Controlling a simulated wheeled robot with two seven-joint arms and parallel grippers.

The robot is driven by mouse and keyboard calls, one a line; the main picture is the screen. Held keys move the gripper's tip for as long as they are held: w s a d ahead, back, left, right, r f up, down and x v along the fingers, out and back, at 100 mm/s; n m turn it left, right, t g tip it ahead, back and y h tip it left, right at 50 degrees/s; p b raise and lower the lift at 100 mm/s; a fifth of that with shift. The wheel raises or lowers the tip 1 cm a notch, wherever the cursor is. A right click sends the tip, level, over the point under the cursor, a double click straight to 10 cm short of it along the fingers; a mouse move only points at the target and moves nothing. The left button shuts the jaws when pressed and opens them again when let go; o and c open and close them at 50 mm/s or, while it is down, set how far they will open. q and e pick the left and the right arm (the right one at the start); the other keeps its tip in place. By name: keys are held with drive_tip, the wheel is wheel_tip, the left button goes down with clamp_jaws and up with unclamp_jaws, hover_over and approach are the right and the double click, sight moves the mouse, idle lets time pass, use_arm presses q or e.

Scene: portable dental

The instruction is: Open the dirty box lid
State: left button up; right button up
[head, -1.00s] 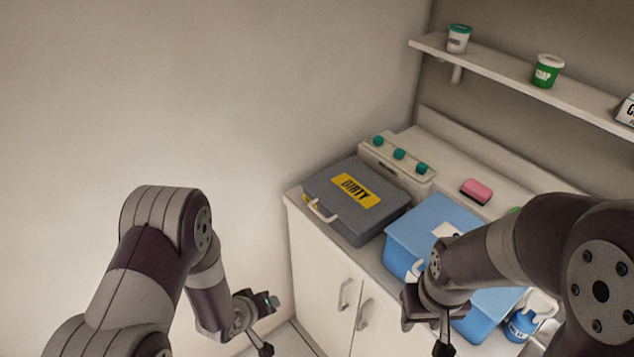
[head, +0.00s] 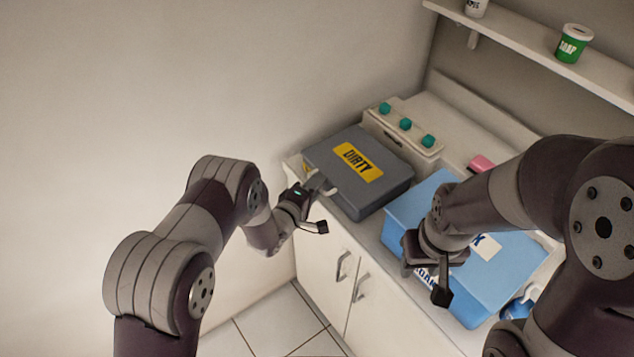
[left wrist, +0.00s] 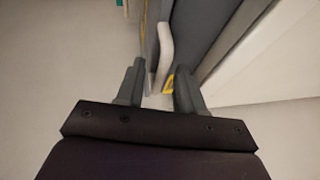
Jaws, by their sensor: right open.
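The grey dirty box (head: 370,200) stands on the counter with its lid (head: 325,151) closed and a yellow DIRTY label (head: 358,162) on top. Its white handle (head: 331,191) is on the front side. My left gripper (head: 320,205) is at that handle, in front of the box. In the left wrist view its fingers (left wrist: 158,78) are open, with the white handle (left wrist: 165,48) showing between them. I cannot tell whether they touch it. My right gripper (head: 424,283) is open and empty, over the front of the blue box (head: 413,215).
The blue box stands right of the dirty box, partly hidden by my right arm. A panel with teal knobs (head: 405,125) is behind the dirty box. A pink sponge (head: 481,163) lies on the counter. A wall shelf (head: 530,50) holds a green soap tub (head: 574,43).

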use_arm(q)
drive_tip(key=shift+w+d, duration=0.15)
drive_tip(key=shift+w, duration=0.05)
drive_tip(key=shift+w+d+f, duration=0.2)
drive_tip(key=shift+w, duration=0.15)
drive_tip(key=shift+s, duration=0.15)
clamp_jaws()
drive_tip(key=shift+r, duration=0.1)
